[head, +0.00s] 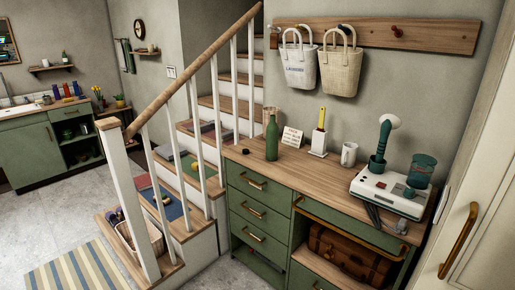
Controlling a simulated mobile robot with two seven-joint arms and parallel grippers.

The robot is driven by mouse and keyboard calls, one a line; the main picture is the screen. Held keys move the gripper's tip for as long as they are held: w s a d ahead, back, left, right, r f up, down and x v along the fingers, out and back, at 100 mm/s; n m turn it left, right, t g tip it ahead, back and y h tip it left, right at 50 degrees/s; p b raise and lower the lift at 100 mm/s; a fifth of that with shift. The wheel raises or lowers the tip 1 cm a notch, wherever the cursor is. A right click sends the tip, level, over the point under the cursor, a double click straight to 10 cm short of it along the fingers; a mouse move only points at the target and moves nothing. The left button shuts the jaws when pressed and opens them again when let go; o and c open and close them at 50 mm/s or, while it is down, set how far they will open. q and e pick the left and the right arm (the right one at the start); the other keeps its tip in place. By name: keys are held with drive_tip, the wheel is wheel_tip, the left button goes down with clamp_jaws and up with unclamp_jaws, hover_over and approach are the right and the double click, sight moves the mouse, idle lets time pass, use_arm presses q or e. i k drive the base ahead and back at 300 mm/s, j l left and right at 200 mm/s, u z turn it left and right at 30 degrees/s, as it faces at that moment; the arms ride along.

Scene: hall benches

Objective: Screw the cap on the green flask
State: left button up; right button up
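The green flask (272,139) stands upright on the wooden top of the green cabinet (300,172), towards its left end. A brownish, see-through shape (270,113) shows around or behind its neck; I cannot tell which. A small dark object (246,151) lies on the cabinet top to the left of the flask. It may be the cap, but it is too small to be sure. Neither of my grippers is in view.
Right of the flask stand a small sign (292,137), a white holder with a yellow-handled tool (319,141), a white mug (349,154) and a white device (389,190). Stairs with a railing rise at the left. Woven bags (340,70) hang above. The top's front middle is clear.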

sight(272, 130)
drive_tip(key=i+j, duration=0.3)
drive_tip(key=i, duration=0.15)
drive_tip(key=i+j, duration=0.3)
drive_tip(key=i, duration=0.2)
drive_tip(key=i+j+u, duration=0.1)
drive_tip(key=i+j, duration=0.2)
drive_tip(key=i, duration=0.15)
drive_tip(key=i+j, duration=0.25)
drive_tip(key=i, duration=0.25)
drive_tip(key=i+j, duration=0.25)
drive_tip(key=i, duration=0.2)
drive_tip(key=u, duration=0.05)
